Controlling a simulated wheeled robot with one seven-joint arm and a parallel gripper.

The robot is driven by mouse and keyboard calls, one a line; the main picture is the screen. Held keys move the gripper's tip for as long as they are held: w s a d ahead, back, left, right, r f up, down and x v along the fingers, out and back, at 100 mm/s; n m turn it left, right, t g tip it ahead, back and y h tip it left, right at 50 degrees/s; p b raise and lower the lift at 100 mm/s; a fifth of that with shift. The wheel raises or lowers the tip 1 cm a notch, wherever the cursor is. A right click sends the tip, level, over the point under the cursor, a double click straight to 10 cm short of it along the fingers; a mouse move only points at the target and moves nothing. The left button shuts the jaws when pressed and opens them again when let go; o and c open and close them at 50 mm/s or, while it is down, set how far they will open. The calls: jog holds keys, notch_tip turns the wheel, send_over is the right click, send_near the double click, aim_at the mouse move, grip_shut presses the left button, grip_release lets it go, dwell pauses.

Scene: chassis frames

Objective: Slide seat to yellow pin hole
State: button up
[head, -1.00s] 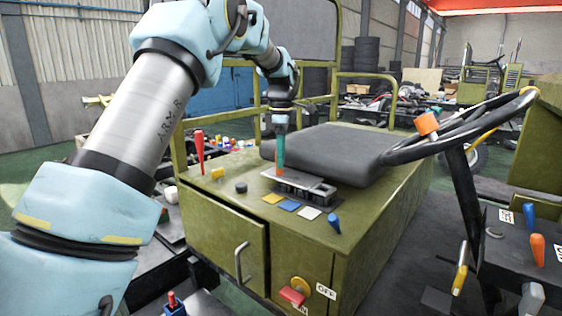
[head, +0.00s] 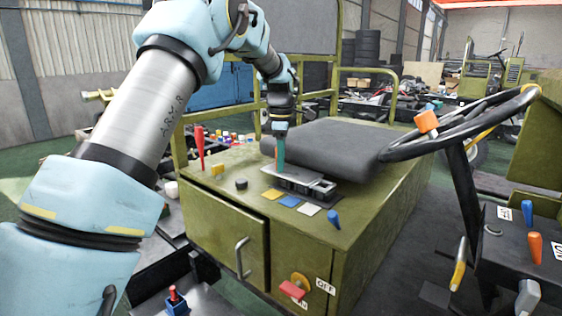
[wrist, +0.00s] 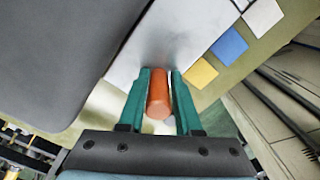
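The dark grey seat (head: 325,145) lies on the olive-green box, with a grey metal slotted plate (head: 300,183) along its near side. Yellow (head: 271,194), blue (head: 290,201) and white (head: 309,209) square markers lie in a row in front of the plate. My gripper (head: 280,167) points down at the plate's left part. In the wrist view, its teal fingers (wrist: 160,85) flank an orange pin (wrist: 158,100) closely and appear shut on it. The pin's lower end and the pin holes are hidden. The yellow marker (wrist: 201,73) is right of the fingers there.
A red lever (head: 200,148), a yellow knob (head: 217,170) and a black knob (head: 241,184) stand left on the box top. A blue lever (head: 334,219) stands at the right. The steering wheel (head: 460,125) is right of the seat.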

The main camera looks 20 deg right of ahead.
jog(key=shift+s, duration=0.1)
grip_shut()
jog(key=shift+f, duration=0.1)
jog(key=shift+s+f, duration=0.1)
dwell(0.5)
jog(key=shift+a, duration=0.15)
